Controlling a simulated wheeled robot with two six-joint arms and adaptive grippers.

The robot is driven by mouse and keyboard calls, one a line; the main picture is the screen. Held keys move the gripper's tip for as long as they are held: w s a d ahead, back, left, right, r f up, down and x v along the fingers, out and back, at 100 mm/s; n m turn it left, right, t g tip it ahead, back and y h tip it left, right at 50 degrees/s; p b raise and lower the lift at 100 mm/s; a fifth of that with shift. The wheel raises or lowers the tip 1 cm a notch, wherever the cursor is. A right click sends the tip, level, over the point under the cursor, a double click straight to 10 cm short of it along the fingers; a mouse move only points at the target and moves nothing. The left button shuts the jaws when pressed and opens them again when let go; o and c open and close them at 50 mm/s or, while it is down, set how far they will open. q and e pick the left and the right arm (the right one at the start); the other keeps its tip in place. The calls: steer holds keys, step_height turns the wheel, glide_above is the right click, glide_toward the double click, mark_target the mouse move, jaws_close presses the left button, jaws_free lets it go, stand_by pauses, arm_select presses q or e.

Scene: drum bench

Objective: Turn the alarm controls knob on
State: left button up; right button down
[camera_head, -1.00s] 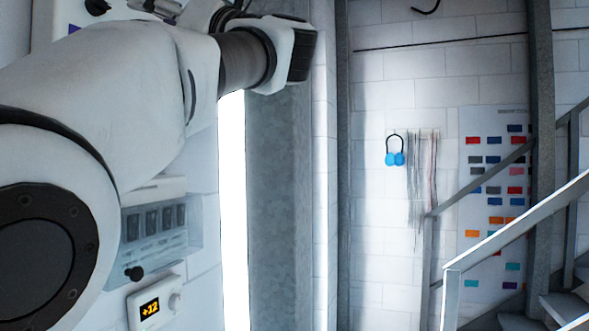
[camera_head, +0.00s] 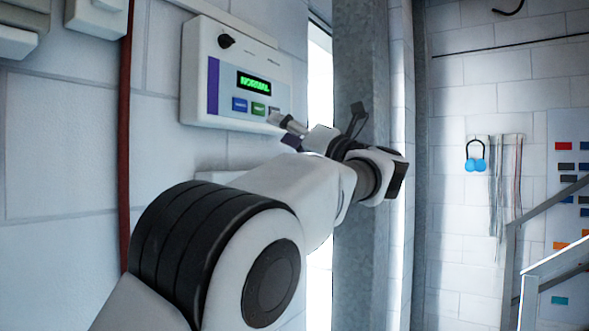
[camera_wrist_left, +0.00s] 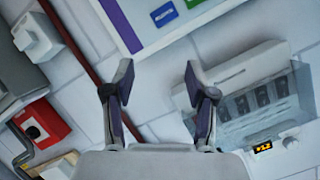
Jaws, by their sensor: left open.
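The alarm control panel (camera_head: 203,111) is a white wall box with a purple stripe, a green display reading "NORMAL" and a row of coloured buttons. Its black knob (camera_head: 226,41) sits at the upper left of the panel. The lower part of the panel (camera_wrist_left: 178,41) shows at the top of the left wrist view; the knob is out of that view. My left gripper (camera_head: 288,130) is at the panel's lower right corner, below and right of the knob. In the left wrist view its fingers (camera_wrist_left: 158,80) are spread and empty. My right gripper is not in view.
A red vertical pipe (camera_head: 124,130) runs left of the panel. A grey column (camera_head: 360,60) stands to its right. In the left wrist view, a clear-covered switch box (camera_wrist_left: 262,102) is at the right and a red box (camera_wrist_left: 42,124) at the left.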

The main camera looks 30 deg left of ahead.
arm_select(q)
steer(key=w+f+m+t, duration=0.1)
steer(key=w+f+m, duration=0.1)
steer(key=w+f, duration=0.2)
step_height(320, 180, down, 2)
steer(key=shift+f, duration=0.15)
